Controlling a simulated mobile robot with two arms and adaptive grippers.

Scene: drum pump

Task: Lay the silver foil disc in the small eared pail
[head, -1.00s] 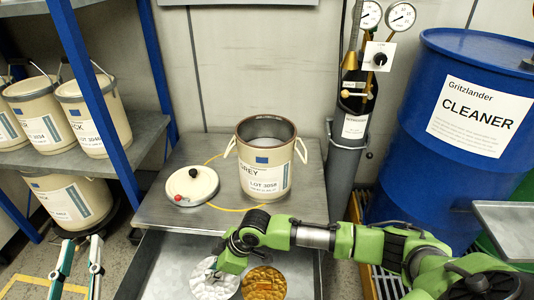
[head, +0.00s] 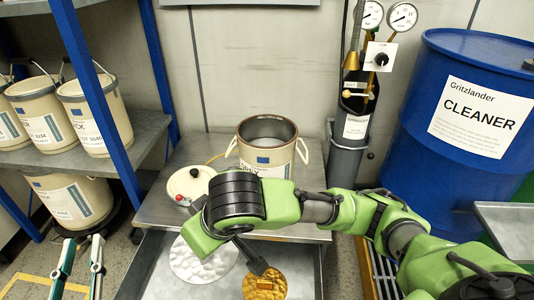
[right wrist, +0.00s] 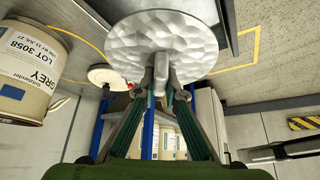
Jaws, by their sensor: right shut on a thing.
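The silver foil disc (head: 203,262) is round and dimpled, in front of the steel bench in the head view. In the right wrist view the disc (right wrist: 165,35) spreads large beyond my right gripper (right wrist: 161,88), whose fingers are shut on its grey tab. In the head view my own wrist hides those fingers. The small eared pail (head: 268,143) is cream, open-topped, with a loop ear on each side, and stands upright on the bench behind my right wrist. Its label shows in the right wrist view (right wrist: 30,55). My left gripper (head: 80,262) is open and empty at the lower left.
A gold disc (head: 265,285) lies in the tray beside the silver one. A round lid (head: 193,182) with a black knob sits left of the pail. A dark cylinder with gauges (head: 350,150) and a blue drum (head: 470,120) stand right. Shelved pails (head: 95,115) stand left.

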